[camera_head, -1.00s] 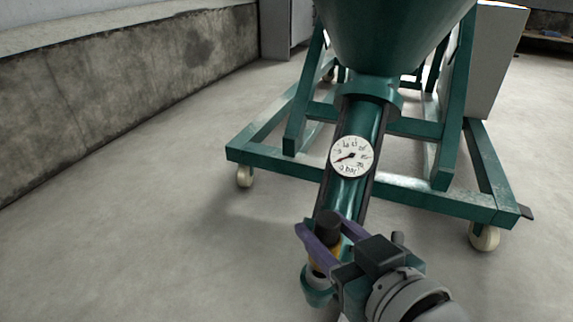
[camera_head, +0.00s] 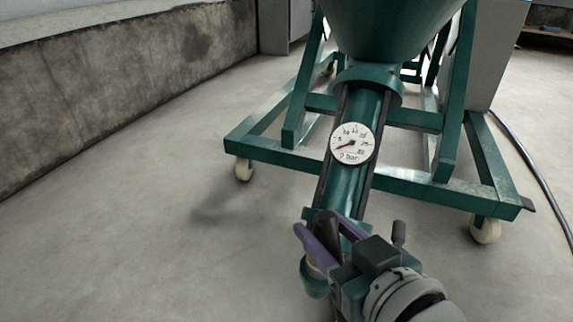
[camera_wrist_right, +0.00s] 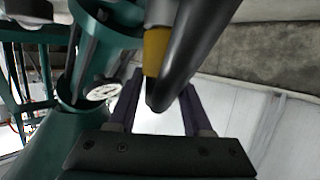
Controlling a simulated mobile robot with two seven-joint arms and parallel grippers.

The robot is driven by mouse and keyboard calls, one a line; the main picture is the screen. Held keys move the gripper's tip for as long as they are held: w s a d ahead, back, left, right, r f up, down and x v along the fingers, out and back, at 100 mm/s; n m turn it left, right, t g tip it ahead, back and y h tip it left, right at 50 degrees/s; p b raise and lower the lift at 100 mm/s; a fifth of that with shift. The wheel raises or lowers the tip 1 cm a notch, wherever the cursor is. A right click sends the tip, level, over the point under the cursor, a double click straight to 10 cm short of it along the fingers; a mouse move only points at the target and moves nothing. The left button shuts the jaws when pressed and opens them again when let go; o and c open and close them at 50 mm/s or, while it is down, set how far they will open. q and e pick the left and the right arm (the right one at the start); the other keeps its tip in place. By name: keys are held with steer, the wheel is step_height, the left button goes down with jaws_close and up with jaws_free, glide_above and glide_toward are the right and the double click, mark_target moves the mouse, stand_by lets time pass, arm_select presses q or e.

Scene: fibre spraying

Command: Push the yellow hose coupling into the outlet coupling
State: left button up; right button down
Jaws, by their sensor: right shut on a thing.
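The yellow hose coupling (camera_wrist_right: 157,52) shows in the right wrist view as a yellow band beside a dark hose end (camera_wrist_right: 192,50). In the head view the dark hose end (camera_head: 327,232) stands tilted between the purple fingers, and the yellow part is mostly hidden. My right gripper (camera_head: 331,236) is shut on the coupling at the lower end of the green pipe. The green outlet coupling (camera_head: 314,284) is right below the fingers, partly covered by them. I cannot tell whether the two couplings touch. My left gripper is not in view.
A pressure gauge (camera_head: 352,143) sits on the green pipe above the gripper. The green wheeled frame (camera_head: 440,190) carries a hopper (camera_head: 392,30). A dark hose (camera_head: 535,160) lies on the floor at the right. A concrete wall (camera_head: 110,95) runs along the left; the floor before it is clear.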

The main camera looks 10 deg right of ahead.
steer(key=shift+f, duration=0.15)
steer(key=shift+c, duration=1.2)
jaws_free()
steer(key=shift+s, duration=0.1)
steer(key=shift+s+r+p, duration=0.25)
steer(key=shift+s+p, duration=0.05)
steer(key=shift+p, duration=0.15)
steer(key=p+v, duration=0.5)
steer(key=v, duration=0.4)
steer(key=shift+d+f, duration=0.1)
